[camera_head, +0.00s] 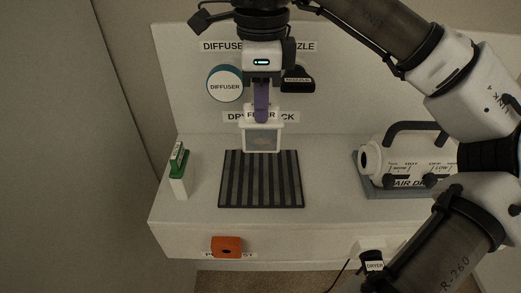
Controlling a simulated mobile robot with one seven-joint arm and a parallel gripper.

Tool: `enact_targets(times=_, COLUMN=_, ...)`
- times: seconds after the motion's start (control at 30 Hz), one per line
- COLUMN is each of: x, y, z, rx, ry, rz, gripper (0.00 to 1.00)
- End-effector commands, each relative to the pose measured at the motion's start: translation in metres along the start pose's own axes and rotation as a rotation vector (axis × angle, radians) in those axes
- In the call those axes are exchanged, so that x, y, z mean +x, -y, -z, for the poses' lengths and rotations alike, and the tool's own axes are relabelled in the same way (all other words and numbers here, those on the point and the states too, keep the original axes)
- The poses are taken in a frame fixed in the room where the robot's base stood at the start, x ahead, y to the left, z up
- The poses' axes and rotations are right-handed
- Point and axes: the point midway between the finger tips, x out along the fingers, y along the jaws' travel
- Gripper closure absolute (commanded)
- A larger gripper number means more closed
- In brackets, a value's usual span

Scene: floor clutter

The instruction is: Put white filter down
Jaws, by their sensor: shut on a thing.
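The white filter (263,147) is a small white square frame with a grey mesh face. It hangs below my gripper (261,112), in front of the back panel and by the far edge of the drying rack. My gripper is shut on the filter, with purple fingers at its top edge. The drying rack (260,193) is a dark striped mat lying on the white bench, and its visible surface is empty. The filter looks upright and above the rack; the exact gap cannot be told.
A green and white brush-like item (179,180) stands at left. A white air dryer (405,160) sits on a grey base at right. A round diffuser (225,84) and black nozzle (297,79) are on the back panel. An orange piece (227,246) is on the bench front.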

Motion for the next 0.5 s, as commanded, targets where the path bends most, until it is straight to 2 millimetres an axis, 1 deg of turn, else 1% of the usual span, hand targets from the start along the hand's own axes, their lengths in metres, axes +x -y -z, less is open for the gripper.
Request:
enact_targets(times=0.03, x=0.014, y=-0.001, z=0.000, rx=-0.003, ry=0.003, rz=-0.002, gripper=1.00)
enact_targets(times=0.2, x=0.043, y=-0.001, z=0.001, rx=0.001, ry=-0.001, rz=-0.001, gripper=1.00)
enact_targets(times=0.37, x=0.054, y=0.000, z=0.000, rx=0.002, ry=-0.001, rz=0.001, gripper=1.00)
enact_targets(times=0.5, x=0.068, y=-0.001, z=0.000, rx=0.001, ry=0.000, rz=-0.001, gripper=1.00)
